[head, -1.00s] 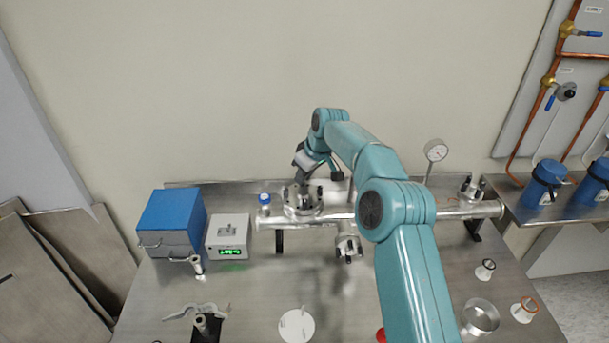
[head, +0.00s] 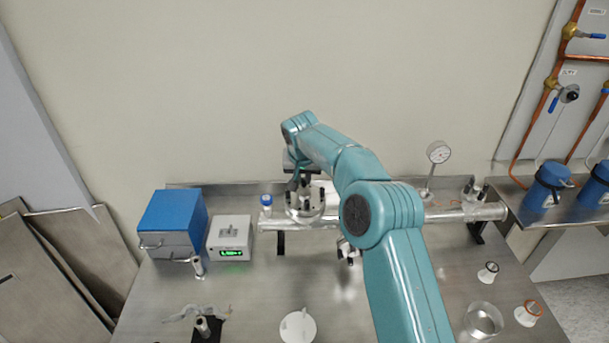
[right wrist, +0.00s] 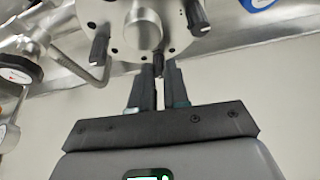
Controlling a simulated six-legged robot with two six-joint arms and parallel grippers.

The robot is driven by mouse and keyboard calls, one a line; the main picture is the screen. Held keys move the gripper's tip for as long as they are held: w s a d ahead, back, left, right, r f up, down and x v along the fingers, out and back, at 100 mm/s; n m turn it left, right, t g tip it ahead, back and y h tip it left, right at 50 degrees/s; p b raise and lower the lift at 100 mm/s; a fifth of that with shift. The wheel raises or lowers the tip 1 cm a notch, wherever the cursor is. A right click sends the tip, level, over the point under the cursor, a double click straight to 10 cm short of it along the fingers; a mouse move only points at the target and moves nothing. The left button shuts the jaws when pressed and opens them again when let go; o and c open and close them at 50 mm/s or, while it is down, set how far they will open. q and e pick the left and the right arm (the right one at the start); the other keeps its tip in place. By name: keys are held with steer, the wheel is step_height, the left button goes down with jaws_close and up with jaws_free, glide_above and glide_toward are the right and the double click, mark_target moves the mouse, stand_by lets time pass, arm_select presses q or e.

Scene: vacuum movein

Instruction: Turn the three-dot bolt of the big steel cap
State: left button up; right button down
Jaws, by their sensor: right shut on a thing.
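The big steel cap (head: 301,211) is a round flange on the left part of the steel pipe at the back of the bench. In the right wrist view the cap (right wrist: 117,35) fills the top, with several dark bolts around its rim. My right gripper (right wrist: 159,72) is shut on a dark bolt (right wrist: 158,64) at the rim edge nearest the gripper. I cannot make out dots on this bolt. In the head view the right gripper (head: 297,183) is at the cap's back side, partly hidden by its own wrist. My left gripper is not in view.
A bent steel rod (right wrist: 97,75) is close left of the fingers. A blue-capped vial (head: 266,203), a grey box with green display (head: 229,238) and a blue box (head: 172,223) stand left of the cap.

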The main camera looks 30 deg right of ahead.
steer(key=shift+a+f+m+g+p, duration=0.15)
steer(key=shift+m+g+p, duration=0.25)
steer(key=shift+m, duration=0.6)
steer(key=shift+w+m+g+h+p, duration=0.1)
steer(key=shift+m+g+h+p, duration=0.3)
steer(key=shift+m+p, duration=0.75)
steer(key=shift+f+m+g+h+p, duration=0.1)
steer(key=shift+m+g+h+p, duration=0.2)
steer(key=shift+m+p, duration=0.95)
steer(key=shift+f, duration=0.1)
